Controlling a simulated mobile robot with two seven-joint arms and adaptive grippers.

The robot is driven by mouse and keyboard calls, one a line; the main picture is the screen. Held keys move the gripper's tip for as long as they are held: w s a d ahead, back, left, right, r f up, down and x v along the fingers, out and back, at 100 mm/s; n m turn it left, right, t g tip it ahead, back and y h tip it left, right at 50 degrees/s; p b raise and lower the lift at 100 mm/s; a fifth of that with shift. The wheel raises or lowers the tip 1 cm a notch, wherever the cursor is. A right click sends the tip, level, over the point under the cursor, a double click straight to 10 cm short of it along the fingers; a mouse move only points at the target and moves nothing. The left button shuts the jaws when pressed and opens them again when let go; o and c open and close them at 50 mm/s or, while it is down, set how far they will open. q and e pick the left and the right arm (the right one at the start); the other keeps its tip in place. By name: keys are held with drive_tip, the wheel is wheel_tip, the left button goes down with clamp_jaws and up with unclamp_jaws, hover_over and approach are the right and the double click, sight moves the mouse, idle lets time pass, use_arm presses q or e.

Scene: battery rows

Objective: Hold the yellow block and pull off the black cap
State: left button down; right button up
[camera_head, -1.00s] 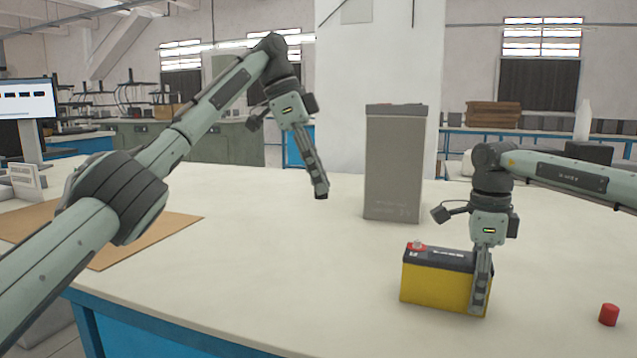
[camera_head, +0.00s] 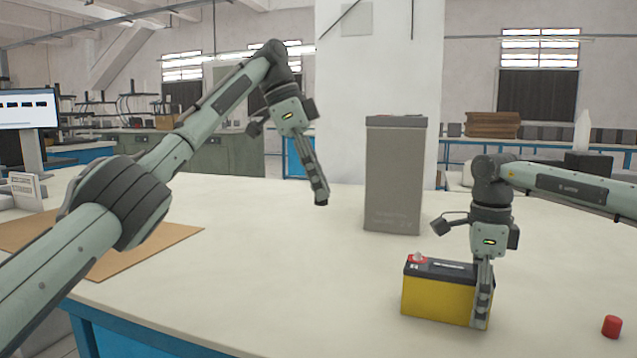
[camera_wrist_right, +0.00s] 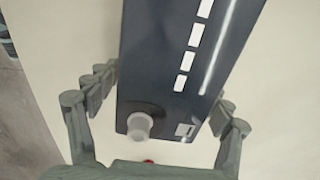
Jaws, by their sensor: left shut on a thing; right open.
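The yellow block is a battery (camera_head: 435,297) with a dark top, upright on the table at the front right. A pale post with a red ring (camera_head: 416,259) shows at its left end. The right wrist view shows the dark top (camera_wrist_right: 180,60) and a bare grey-white post (camera_wrist_right: 140,125) with no cap on it. My right gripper (camera_head: 482,318) is open, its fingers down on both sides of the battery's right end. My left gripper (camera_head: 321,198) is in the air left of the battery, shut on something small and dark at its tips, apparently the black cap.
A red cap (camera_head: 611,327) lies on the table (camera_head: 300,270) at the far right. A tall grey box (camera_head: 393,180) stands behind the battery. A brown board (camera_head: 150,245) lies at the left. The table between board and battery is clear.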

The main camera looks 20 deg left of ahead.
wheel_tip(320, 180, up, 12)
drive_tip(key=shift+r, duration=0.1)
idle(0.5)
drive_tip(key=shift+s, duration=0.1)
